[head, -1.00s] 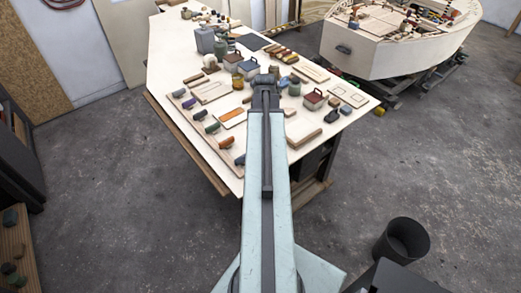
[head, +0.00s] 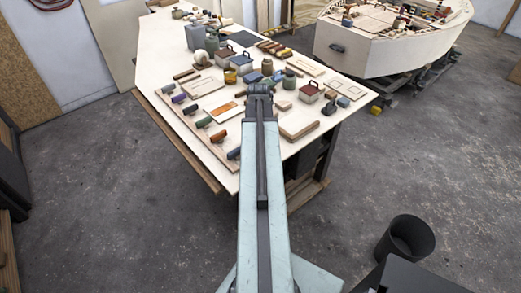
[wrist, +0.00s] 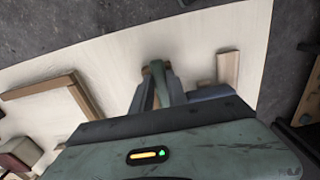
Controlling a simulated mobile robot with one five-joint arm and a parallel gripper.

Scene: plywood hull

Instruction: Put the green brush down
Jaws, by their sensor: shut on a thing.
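My gripper (head: 260,88) hangs over the pale workbench (head: 225,182) in the head view, at the end of my outstretched arm. In the wrist view my gripper (wrist: 157,88) is shut on the green brush (wrist: 158,70), a small green piece with a brown part between the fingers. Most of the brush is hidden by the fingers and the gripper body. The bench top shows below it; I cannot tell whether the brush touches it.
A row of coloured handled tools (head: 218,137) lies along the bench's left edge. A wood strip (wrist: 228,67) lies beside the fingers. A black bin (head: 404,240) stands on the floor.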

